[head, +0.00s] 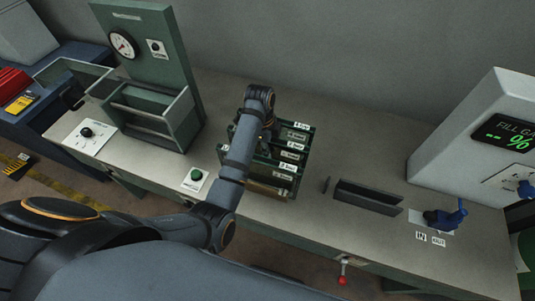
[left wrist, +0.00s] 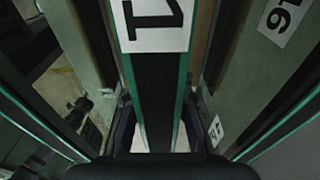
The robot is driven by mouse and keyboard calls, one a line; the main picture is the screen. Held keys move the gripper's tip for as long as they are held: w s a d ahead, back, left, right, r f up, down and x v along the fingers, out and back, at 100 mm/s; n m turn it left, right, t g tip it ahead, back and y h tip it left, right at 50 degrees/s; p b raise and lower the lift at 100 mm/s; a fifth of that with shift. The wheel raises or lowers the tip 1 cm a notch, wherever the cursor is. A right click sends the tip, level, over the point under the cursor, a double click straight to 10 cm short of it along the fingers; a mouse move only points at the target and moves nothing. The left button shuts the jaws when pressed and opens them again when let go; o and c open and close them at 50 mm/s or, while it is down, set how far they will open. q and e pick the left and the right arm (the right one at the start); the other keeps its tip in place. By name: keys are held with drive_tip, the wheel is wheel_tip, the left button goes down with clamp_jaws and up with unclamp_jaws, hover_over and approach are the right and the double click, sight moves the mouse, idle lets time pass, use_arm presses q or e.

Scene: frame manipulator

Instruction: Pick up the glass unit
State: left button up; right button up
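A dark green rack (head: 305,147) with several white-labelled slots stands mid-bench in the head view. A brownish upright panel (head: 266,188) shows at its near side. My left arm reaches over the rack, and its gripper is mostly hidden there. In the left wrist view, a glass unit (left wrist: 157,90) with green edges and a dark core is seen edge-on, below a white number label. The two dark fingers of my left gripper (left wrist: 158,112) stand on either side of it. I cannot tell whether they press on it. My right gripper is not in view.
A green gauge station (head: 150,50) with an open-topped holder stands left of the rack, near a green button (head: 195,175). Right of the rack are a dark slotted block (head: 368,197), a blue valve (head: 446,216) and a gas-fill cabinet (head: 470,120). The bench behind the rack is clear.

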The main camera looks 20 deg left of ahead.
use_arm(q)
clamp_jaws()
drive_tip(key=shift+w+r, duration=0.1)
drive_tip(key=shift+r, duration=0.05)
